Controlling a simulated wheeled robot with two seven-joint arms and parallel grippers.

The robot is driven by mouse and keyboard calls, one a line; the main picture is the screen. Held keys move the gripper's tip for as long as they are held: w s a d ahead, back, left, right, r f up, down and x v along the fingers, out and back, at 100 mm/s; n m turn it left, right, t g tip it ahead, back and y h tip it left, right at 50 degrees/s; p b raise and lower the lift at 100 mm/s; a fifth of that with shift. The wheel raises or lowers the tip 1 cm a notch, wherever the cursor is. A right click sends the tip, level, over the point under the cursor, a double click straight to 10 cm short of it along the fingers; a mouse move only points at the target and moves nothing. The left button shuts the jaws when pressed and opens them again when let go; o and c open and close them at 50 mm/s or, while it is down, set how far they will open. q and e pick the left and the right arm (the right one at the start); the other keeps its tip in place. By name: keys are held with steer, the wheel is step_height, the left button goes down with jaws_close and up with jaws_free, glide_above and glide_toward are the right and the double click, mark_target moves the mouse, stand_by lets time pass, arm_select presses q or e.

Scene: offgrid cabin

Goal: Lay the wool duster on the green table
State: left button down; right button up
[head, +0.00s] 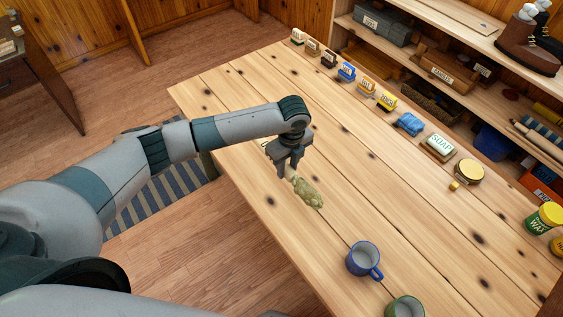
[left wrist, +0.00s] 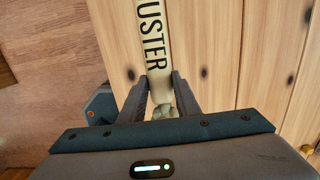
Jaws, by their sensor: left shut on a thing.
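The wool duster (head: 307,192) has a pale olive-green woolly head, which hangs below my left gripper (head: 291,168) in the head view. In the left wrist view its pale handle (left wrist: 153,40) shows dark letters reading "USTER". The left gripper's fingers (left wrist: 161,88) are shut on it, with some wool between them. The duster is over the near part of a long table (head: 225,90) with a pale wooden plank top; I cannot tell whether it touches the top. My right gripper is not in view.
A blue mug (head: 363,260) and a green mug (head: 404,308) stand near the table's front edge. The table's middle is clear.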

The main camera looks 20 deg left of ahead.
arm_select(q)
steer(key=w+a+f, duration=0.1)
steer(key=w+a+f+p, duration=0.1)
steer(key=w, duration=0.1)
steer(key=w+a+f, duration=0.2)
steer(key=shift+w+a+f, duration=0.1)
steer(key=shift+w, duration=0.15)
steer(key=shift+f+p, duration=0.5)
steer(key=shift+p, duration=0.05)
steer(key=shift+f+p, duration=0.4)
steer(key=shift+f, duration=1.1)
steer(key=c, duration=1.3)
jaws_free()
steer(key=shift+c, duration=0.2)
